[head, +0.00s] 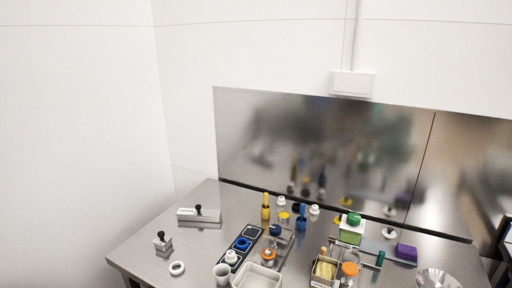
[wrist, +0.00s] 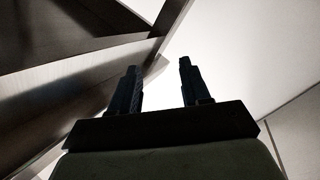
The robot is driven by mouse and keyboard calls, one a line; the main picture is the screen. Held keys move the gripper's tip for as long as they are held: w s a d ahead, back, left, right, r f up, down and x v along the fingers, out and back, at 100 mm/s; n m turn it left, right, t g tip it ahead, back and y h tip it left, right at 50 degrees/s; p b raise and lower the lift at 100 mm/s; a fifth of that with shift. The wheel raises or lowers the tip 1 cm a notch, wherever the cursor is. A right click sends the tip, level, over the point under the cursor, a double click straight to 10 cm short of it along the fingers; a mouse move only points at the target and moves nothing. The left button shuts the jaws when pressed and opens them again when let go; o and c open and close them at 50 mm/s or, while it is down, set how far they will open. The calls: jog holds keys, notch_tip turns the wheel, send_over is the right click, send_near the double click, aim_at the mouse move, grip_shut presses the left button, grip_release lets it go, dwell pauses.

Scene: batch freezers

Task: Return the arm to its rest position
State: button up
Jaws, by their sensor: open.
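My gripper (wrist: 158,85) shows in the wrist view with its two dark fingers apart and nothing between them. It is away from the worktop objects and points toward a pale, bright surface beside dark panels. In the head view neither my arm nor my gripper shows. The steel table (head: 140,257) fills the lower part of that view.
On the table are a dark tray (head: 255,233) with round items, a white bin (head: 247,284), a white cup (head: 222,272), a yellow bottle (head: 266,207), a green-lidded container (head: 351,233) and a purple block (head: 406,252). A steel backsplash (head: 320,150) stands behind.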

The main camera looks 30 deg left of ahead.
jog(key=w+d+f+m+h, duration=0.2)
jog(key=w+d+f+m, duration=0.1)
jog(key=f, duration=0.4)
jog(key=w+d+f+m+h, duration=0.1)
jog(key=w+d+f+m, duration=0.25)
jog(key=f, duration=0.25)
jog(key=w+d+f+m+g+h, duration=0.1)
jog(key=w+d+f+m+h, duration=0.3)
jog(key=d, duration=0.7)
jog(key=w+d+f+g+h, duration=0.1)
jog(key=w+d+f, duration=0.1)
jog(key=d+f, duration=0.6)
jog(key=w+d+f+m+g+h, duration=0.1)
jog(key=w+d+f+m+h, duration=0.2)
jog(key=d, duration=1)
jog(key=s+d+f+m+g+h, duration=0.1)
jog(key=s+d+f+g+h, duration=0.2)
jog(key=d, duration=0.9)
jog(key=s+d+m+g+h, duration=0.15)
jog(key=s+d, duration=0.25)
jog(key=d, duration=0.8)
jog(key=s+d+r+m+g, duration=0.2)
jog(key=s+d+g, duration=0.2)
jog(key=s+d, duration=0.4)
jog(key=s+d+r+m+g, duration=0.2)
jog(key=s+d+r+g, duration=0.1)
jog(key=s+d, duration=0.4)
jog(key=shift+s+d+g+h, duration=0.35)
jog(key=shift+s+d+h, duration=0.1)
jog(key=shift+s, duration=0.55)
